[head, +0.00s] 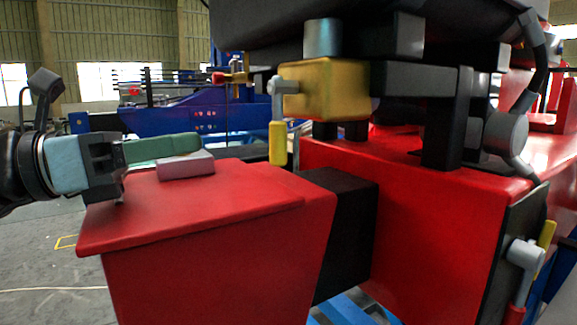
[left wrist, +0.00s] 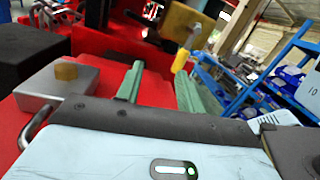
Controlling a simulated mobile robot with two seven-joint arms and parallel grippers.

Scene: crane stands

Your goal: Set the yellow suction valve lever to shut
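The yellow suction valve lever (head: 277,143) hangs straight down on a grey stem from the brass valve body (head: 325,88) in the head view. My left gripper (head: 198,143) is to the left of the lever, its green fingers pointing right toward it, clear of it. In the left wrist view the two green fingers (left wrist: 158,72) are apart with nothing between them. There the lever (left wrist: 180,58) shows just beyond the right fingertip, below the brass body (left wrist: 188,22). My right gripper is not in view.
A red housing (head: 220,205) lies below my left gripper, with a pale block (head: 186,165) on it near the fingers. A grey block with a brass knob (left wrist: 66,71) is left of the fingers in the wrist view. A grey fitting (head: 525,255) with yellow and red handles is at right.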

